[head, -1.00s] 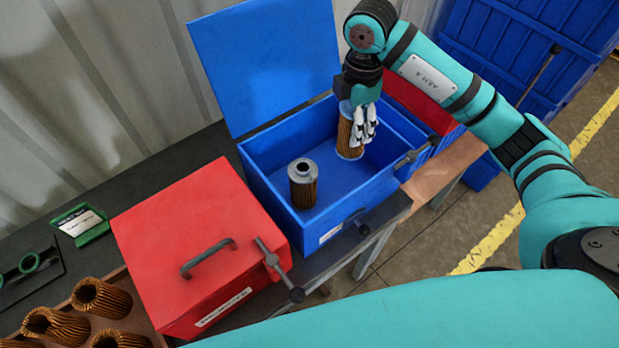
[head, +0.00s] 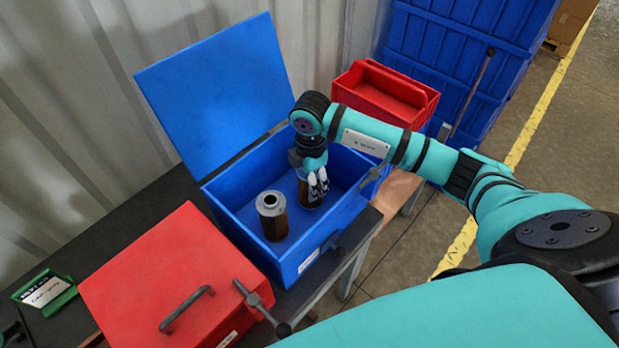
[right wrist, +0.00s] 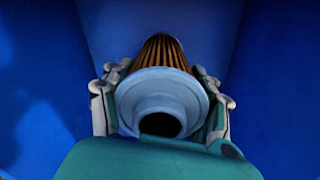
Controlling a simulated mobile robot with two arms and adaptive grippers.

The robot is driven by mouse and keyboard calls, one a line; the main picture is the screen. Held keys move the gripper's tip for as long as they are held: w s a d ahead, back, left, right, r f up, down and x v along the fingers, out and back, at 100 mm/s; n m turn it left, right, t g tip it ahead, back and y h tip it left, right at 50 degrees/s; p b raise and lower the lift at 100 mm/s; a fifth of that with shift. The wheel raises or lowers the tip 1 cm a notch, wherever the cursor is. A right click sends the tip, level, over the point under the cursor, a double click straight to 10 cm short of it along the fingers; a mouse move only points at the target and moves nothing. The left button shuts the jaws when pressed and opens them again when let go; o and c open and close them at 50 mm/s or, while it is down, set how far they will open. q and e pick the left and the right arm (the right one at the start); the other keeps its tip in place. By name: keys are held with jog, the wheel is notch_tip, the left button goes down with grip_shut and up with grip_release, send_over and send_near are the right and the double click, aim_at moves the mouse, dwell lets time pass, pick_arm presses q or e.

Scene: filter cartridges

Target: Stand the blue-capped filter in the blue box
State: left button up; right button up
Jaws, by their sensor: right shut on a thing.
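The blue-capped filter (head: 305,193) has an orange-brown pleated body and is upright inside the blue box (head: 295,262), towards its right side. My right gripper (head: 317,188) is shut on it from above. In the right wrist view its pale blue cap (right wrist: 160,95) sits between the two fingers of the right gripper (right wrist: 160,108). Its foot is low in the box; whether it touches the floor is hard to tell. The box's lid (head: 215,95) stands open at the back. My left gripper is not in view.
A grey-capped filter (head: 272,215) stands in the box, left of the held one. A shut red box (head: 150,275) with a handle is at the left. A green sign holder (head: 47,293) is at far left. An open red bin (head: 385,92) is behind my right arm.

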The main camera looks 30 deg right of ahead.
jog(key=o, duration=1.1)
jog(key=shift+c, duration=0.2)
jog(key=o, duration=0.4)
jog(key=shift+c, duration=0.2)
notch_tip(320, 180, up, 11)
jog(key=b, duration=0.2)
jog(key=shift+b, duration=0.3)
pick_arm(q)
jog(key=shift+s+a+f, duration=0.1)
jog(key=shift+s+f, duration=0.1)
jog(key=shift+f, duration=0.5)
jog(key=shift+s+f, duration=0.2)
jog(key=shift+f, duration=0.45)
pick_arm(e)
jog(key=shift+r, duration=0.55)
